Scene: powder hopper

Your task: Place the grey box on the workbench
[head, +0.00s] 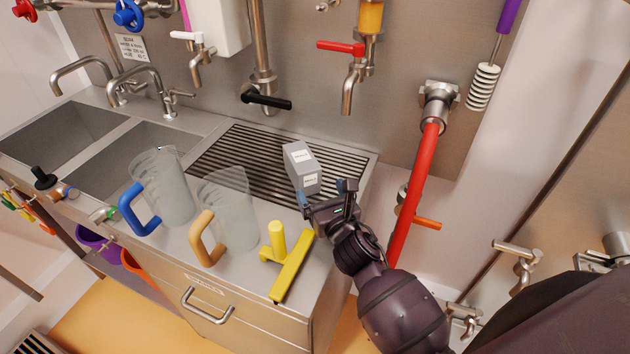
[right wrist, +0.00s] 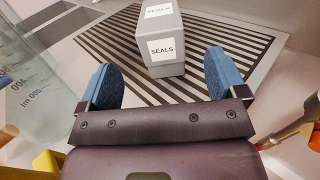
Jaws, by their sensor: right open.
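The grey box (head: 301,166) sits on the black slatted drain grate (head: 240,160) of the steel workbench (head: 205,268). In the right wrist view the box (right wrist: 172,22) has white labels reading "SEALS" on its top and front. My right gripper (head: 328,193) is open and empty, just in front of the box. In the right wrist view the blue fingertips (right wrist: 160,82) are spread to either side, with the box beyond them and apart from them. My left gripper is not in view.
Two clear jugs, one with a blue handle (head: 134,210) and one with an orange handle (head: 203,240), stand left of the box. A yellow squeegee-like tool (head: 287,265) lies at the front. Sinks (head: 60,135) are at the left; a red pipe (head: 412,195) stands right.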

